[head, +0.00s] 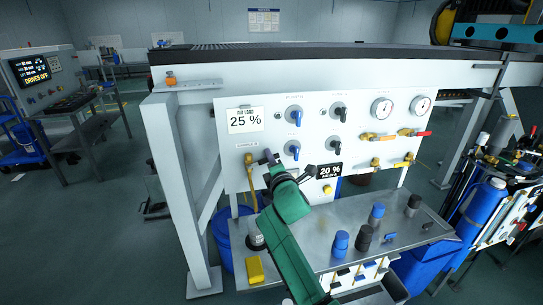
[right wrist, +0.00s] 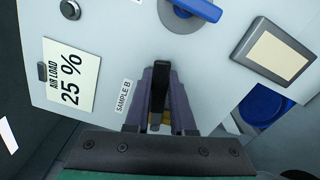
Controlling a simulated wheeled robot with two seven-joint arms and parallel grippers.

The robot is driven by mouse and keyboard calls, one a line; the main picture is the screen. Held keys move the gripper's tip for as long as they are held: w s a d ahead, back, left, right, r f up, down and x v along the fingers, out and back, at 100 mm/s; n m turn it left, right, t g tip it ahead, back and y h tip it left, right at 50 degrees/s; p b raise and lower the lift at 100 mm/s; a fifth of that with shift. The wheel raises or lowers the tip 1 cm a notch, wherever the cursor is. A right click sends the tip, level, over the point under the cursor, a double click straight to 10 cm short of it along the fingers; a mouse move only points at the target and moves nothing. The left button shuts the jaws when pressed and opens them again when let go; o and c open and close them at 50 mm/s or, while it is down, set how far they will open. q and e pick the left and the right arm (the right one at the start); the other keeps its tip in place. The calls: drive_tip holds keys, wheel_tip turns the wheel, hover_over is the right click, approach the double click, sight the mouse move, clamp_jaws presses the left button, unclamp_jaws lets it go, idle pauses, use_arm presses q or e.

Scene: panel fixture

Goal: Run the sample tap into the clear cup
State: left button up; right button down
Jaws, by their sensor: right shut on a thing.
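The sample tap (head: 250,168) is a brass tap with a downward spout at the lower left of the white panel (head: 225,165). My right gripper (head: 267,157) is at the top of this tap, beside its spout. In the right wrist view my right gripper (right wrist: 160,80) is shut on the tap's black handle (right wrist: 156,108), with a bit of brass behind it and a "SAMPLE B" label (right wrist: 124,96) to the left. My left gripper is not in view.
The metal shelf (head: 400,232) below the panel holds blue containers (head: 341,243), dark containers (head: 363,238) and a yellow block (head: 254,268). Knobs, gauges (head: 382,109) and other taps fill the panel.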

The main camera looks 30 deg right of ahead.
drive_tip(key=shift+a+r+n+p, duration=0.2)
drive_tip(key=shift+r+n+p, duration=0.25)
drive_tip(key=shift+n, duration=0.55)
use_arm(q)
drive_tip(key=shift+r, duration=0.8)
use_arm(e)
drive_tip(key=c, duration=0.8)
unclamp_jaws()
drive_tip(key=shift+o, duration=0.2)
use_arm(q)
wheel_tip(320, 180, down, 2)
drive_tip(key=b, duration=0.2)
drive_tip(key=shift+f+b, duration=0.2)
drive_tip(key=shift+b, duration=0.15)
use_arm(e)
drive_tip(key=v, duration=1.4)
drive_tip(key=shift+s+a, duration=0.2)
drive_tip(key=shift+s, duration=0.05)
